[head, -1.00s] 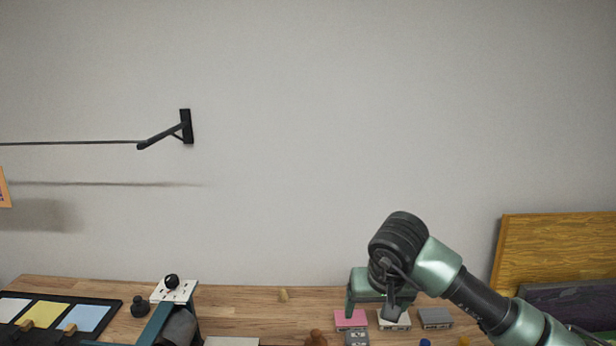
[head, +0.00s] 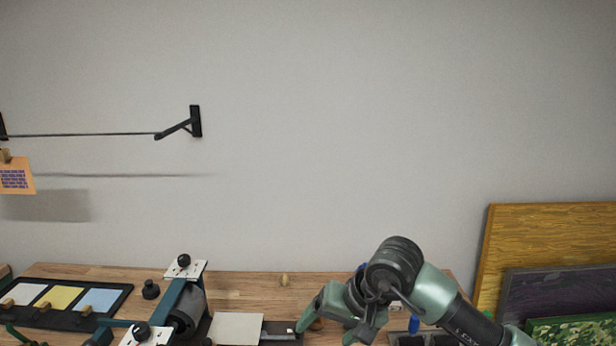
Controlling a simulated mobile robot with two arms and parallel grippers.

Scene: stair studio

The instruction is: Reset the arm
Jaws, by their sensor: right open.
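My right arm comes in from the lower right, and its gripper (head: 325,333) hangs low over the wooden table (head: 235,285). The jaws are open, with one finger angled down to the left and the other pointing down. I see nothing held between them. The gripper and wrist hide part of the table and a brown object behind the fingers. My left gripper does not show.
A press with a roller (head: 188,308) and a pale plate (head: 236,328) stand left of the gripper. A tray with coloured cards (head: 62,298) lies far left. Framed panels (head: 550,245) lean at right.

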